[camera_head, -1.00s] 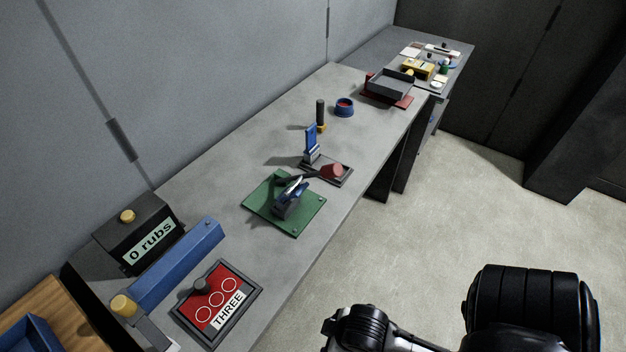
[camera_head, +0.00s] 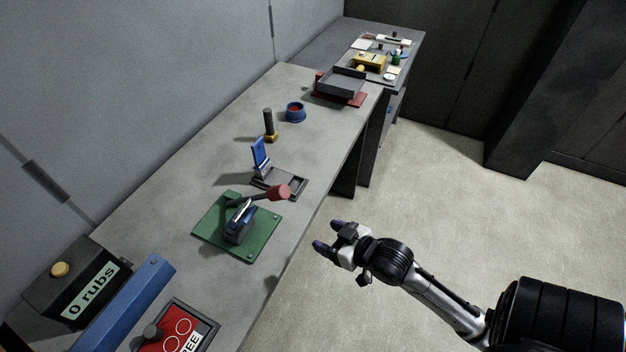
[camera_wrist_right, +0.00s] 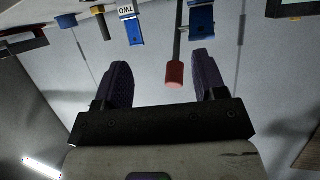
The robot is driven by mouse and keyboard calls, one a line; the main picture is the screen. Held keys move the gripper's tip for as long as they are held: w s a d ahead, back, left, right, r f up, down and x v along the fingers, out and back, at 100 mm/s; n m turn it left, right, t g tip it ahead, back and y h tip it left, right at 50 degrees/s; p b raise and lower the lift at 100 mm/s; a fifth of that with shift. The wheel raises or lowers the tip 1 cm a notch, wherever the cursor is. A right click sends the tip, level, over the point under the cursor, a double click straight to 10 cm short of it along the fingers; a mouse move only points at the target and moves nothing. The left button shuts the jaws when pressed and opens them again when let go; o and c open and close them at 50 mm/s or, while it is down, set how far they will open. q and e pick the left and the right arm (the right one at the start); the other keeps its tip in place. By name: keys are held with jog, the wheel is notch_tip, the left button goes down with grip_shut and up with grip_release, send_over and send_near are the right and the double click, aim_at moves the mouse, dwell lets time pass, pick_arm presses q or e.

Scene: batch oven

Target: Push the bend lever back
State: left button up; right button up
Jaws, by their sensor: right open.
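The bend lever is a dark arm with a red knob (camera_head: 280,192). It reaches out to the right from a blue and grey device (camera_head: 239,224) on a green plate (camera_head: 213,240). The knob stands over the near side of a small dark tray (camera_head: 297,186). My right gripper (camera_head: 330,236) is open and empty, off the table's front edge, to the right of and below the knob in the head view. In the right wrist view the red knob (camera_wrist_right: 174,73) and its rod appear between my open fingers (camera_wrist_right: 161,72), apart from them. My left gripper is out of view.
A blue upright stand (camera_head: 261,158), a black post on a yellow base (camera_head: 269,126) and a blue bowl (camera_head: 295,112) stand farther back. A "0 rubs" box (camera_head: 70,283) and a blue bar (camera_head: 125,305) are at the near left. The floor right of the table is open.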

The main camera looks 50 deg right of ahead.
aim_at(280, 194)
notch_tip(280, 194, up, 6)
jog(key=w+m+t+y, duration=0.1)
jog(key=m+t, duration=0.1)
jog(key=t, duration=0.3)
jog(key=w, duration=0.9)
jog(key=w+a, duration=0.1)
jog(key=w, duration=0.3)
jog(key=shift+w, duration=0.3)
jog(key=shift+r+p, duration=0.15)
jog(key=shift+p, duration=0.15)
grip_shut()
